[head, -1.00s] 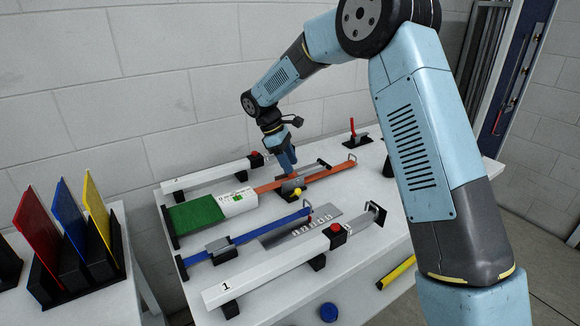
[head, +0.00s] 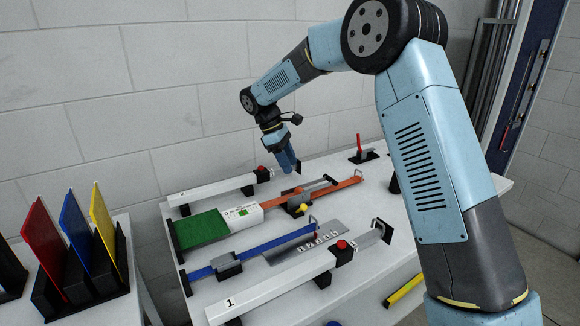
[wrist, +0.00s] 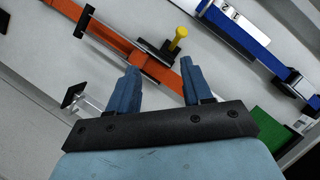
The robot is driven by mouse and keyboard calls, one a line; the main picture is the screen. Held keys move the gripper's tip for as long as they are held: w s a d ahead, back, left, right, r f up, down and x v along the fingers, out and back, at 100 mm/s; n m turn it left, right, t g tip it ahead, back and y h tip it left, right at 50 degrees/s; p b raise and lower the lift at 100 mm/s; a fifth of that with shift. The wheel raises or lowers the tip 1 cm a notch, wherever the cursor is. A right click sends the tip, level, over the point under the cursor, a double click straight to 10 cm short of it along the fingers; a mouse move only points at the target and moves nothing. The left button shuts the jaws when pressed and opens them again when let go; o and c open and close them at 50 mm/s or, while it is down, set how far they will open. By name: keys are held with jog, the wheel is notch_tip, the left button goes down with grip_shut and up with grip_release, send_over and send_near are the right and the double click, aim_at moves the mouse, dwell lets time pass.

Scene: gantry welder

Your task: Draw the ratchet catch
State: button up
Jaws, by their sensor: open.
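An orange bar (head: 335,189) lies along the bench, with a dark block and a yellow knob (head: 300,209) at its middle. This may be the ratchet catch; I cannot tell for sure. In the wrist view the yellow knob (wrist: 180,34) stands on a short post beside the orange bar (wrist: 130,50), beyond my fingertips. My gripper (head: 289,162) points down above the back of the bench, behind the orange bar. In the wrist view its two blue fingers (wrist: 160,72) are apart with nothing between them, clear of the knob.
White rails with red buttons lie behind (head: 215,188) and in front (head: 270,287). A blue bar (head: 265,248) with a grey block runs between. A green pad (head: 202,229) is at left. A small red lever (head: 359,145) stands at the back. Coloured plates (head: 75,225) stand at far left.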

jog(key=shift+v, duration=2.45)
jog(key=shift+d, duration=0.1)
jog(key=v, duration=1.3)
jog(key=shift+r, duration=0.3)
jog(key=shift+w, duration=0.15)
